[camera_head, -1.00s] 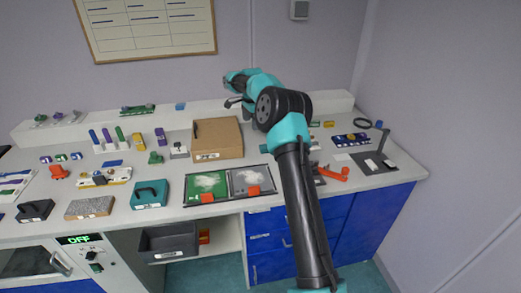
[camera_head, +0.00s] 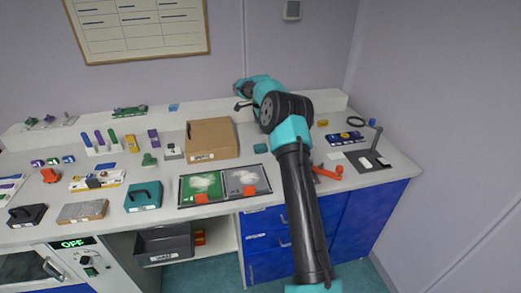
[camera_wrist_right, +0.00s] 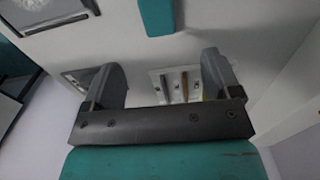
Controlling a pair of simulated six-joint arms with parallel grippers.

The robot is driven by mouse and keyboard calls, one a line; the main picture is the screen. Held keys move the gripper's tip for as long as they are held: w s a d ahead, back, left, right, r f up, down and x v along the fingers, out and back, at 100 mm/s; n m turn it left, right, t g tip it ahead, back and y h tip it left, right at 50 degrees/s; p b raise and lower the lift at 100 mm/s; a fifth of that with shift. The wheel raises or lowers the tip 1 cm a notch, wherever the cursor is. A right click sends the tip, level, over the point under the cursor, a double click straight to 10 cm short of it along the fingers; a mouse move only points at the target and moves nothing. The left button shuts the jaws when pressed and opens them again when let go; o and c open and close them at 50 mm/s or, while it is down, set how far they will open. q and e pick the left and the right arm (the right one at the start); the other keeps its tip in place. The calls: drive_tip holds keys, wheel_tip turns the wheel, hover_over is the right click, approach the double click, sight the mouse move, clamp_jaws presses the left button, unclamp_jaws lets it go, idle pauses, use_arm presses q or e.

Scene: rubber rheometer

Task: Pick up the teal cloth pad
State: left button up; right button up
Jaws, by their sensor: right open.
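The teal cloth pad (camera_head: 260,148) is a small flat teal piece on the bench, just right of the cardboard box in the head view. In the right wrist view a teal piece (camera_wrist_right: 157,16), which looks like the pad, is cut by the top edge, beyond the fingertips. My right gripper (camera_wrist_right: 160,72) is open with nothing between its fingers. In the head view the right gripper (camera_head: 243,105) shows only as a small dark part above the back of the bench, near the box, partly hidden by its arm. My left gripper is not in view.
The cardboard box (camera_head: 212,140) stands left of the pad. Green and grey trays (camera_head: 222,206) with white material lie in front. A teal block with a handle (camera_head: 143,196) is farther left. An orange tool (camera_head: 330,172) and a dark plate (camera_head: 369,162) lie to the right.

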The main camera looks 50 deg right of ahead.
hover_over(261, 146)
wheel_tip(261, 146, down, 7)
drive_tip(key=shift+w+d+r, duration=0.1)
drive_tip(key=shift+w+r, duration=0.05)
drive_tip(key=shift+f, duration=2.6)
drive_tip(key=shift+c, duration=0.3)
drive_tip(key=c, duration=0.9)
drive_tip(key=shift+r, duration=0.1)
drive_tip(key=shift+c, duration=0.2)
drive_tip(key=shift+a+r, duration=0.2)
drive_tip(key=shift+r, duration=1.55)
drive_tip(key=s+a, duration=0.3)
drive_tip(key=a, duration=0.1)
drive_tip(key=s+a+r, duration=0.1)
drive_tip(key=s+a, duration=0.6)
drive_tip(key=a, duration=0.1)
drive_tip(key=shift+s+r, duration=0.2)
drive_tip(key=shift+s, duration=0.15)
